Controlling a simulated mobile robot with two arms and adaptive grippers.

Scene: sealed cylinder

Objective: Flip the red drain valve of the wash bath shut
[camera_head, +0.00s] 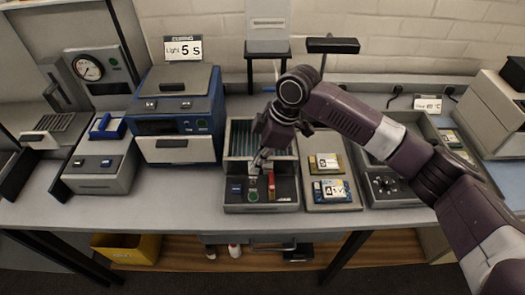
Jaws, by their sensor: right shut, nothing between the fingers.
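The wash bath (231,140) stands at the middle of the bench, a dark box with a ribbed basin at the back and a control panel in front. The small red drain valve (271,187) is on that panel, looking like an upright red lever. My right gripper (256,167) is shut and empty. It reaches down over the rear of the panel, just left of and behind the red valve. I cannot tell whether it touches the valve. My arm hides part of the basin. My left gripper is not in view.
A blue curing unit (180,130) stands left of the bath. A tray (328,207) with cards lies close on the right, beside a unit with a dial (384,184). A yellow bin (126,248) is below. Some bench front (180,205) is clear.

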